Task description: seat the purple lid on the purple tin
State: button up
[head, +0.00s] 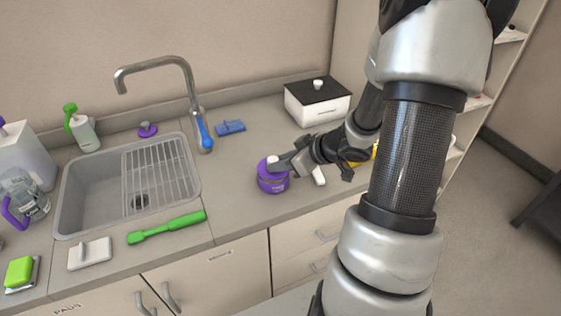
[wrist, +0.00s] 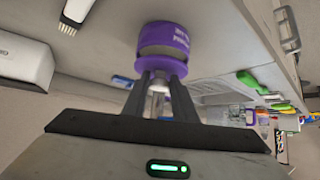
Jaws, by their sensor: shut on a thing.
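The purple tin (head: 273,184) stands on the counter right of the sink, near the front edge. It also shows in the wrist view (wrist: 164,36), with pale lettering on its side. The purple lid (wrist: 160,65) is at the tin's mouth, and a greyish band shows between the two purple parts. I cannot tell whether the lid is fully down. My gripper (head: 274,163) reaches in from the right, above the tin. In the wrist view my gripper (wrist: 160,78) is shut on the lid's pale knob, which shows between the fingers.
The sink (head: 95,185) with its drying rack is at left. A green brush (head: 167,228) lies in front. A white box with a black lid (head: 318,101) stands behind at right. A blue item (head: 230,128) lies behind the tin. Counter between sink and tin is clear.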

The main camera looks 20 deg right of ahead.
jog(key=shift+f+b, duration=0.5)
jog(key=shift+f, duration=0.4)
jog(key=o, duration=1.2)
jog(key=shift+c, duration=0.9)
jog(key=shift+p+v, duration=1)
jog(key=shift+p, duration=0.15)
jog(key=p+v, duration=0.3)
jog(key=v, duration=0.1)
jog(key=shift+p, duration=0.35)
